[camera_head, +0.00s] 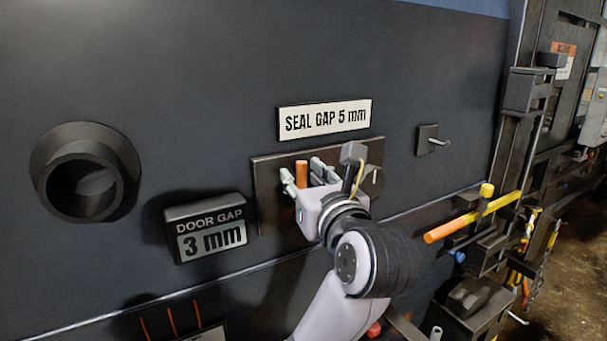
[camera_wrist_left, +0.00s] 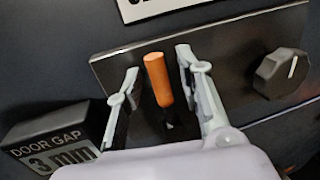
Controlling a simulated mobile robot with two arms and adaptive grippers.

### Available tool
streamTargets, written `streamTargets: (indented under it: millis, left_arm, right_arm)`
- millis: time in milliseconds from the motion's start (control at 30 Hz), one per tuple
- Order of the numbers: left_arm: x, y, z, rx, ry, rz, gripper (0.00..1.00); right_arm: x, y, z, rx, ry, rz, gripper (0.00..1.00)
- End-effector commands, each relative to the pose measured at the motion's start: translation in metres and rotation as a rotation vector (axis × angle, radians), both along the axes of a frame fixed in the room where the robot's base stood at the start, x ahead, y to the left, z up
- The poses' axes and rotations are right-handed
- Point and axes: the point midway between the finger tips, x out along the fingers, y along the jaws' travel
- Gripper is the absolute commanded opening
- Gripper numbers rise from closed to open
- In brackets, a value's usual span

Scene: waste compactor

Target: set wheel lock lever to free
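A short orange lever handle (camera_head: 301,174) stands out from a dark metal plate (camera_head: 266,200) below the "SEAL GAP 5 mm" sign. No label naming it as the wheel lock lever is readable. My left gripper (camera_head: 304,176) is open at the plate, with one finger on each side of the orange handle. In the left wrist view the handle (camera_wrist_left: 158,80) stands between the spread fingers, with visible gaps on both sides. The handle's lower end and mount are partly in shadow. My right gripper is not in view.
A black knob with a white mark (camera_wrist_left: 281,72) sits on the plate's right side. A "DOOR GAP 3 mm" box (camera_head: 208,228) projects at the lower left. A round pipe opening (camera_head: 87,177) is farther left. A yellow bar with an orange end (camera_head: 472,217) projects at the right.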

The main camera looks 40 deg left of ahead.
Motion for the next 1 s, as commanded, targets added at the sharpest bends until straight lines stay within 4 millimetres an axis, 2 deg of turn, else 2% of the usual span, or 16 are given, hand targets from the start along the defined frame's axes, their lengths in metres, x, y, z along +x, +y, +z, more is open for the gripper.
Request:
streamTargets:
  millis: [100, 600, 1000]
  left_arm:
    - [-0.0001, -0.0001, 0.0, 0.0, 0.0, 0.0, 0.34]
    - [-0.0001, -0.0001, 0.0001, 0.001, -0.001, 0.0, 0.01]
    - [-0.0001, -0.0002, 0.0003, 0.001, -0.001, 0.0, 0.0]
  right_arm:
    - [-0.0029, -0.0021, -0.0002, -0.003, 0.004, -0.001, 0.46]
    - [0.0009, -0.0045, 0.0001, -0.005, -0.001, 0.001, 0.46]
    - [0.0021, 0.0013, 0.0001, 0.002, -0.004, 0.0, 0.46]
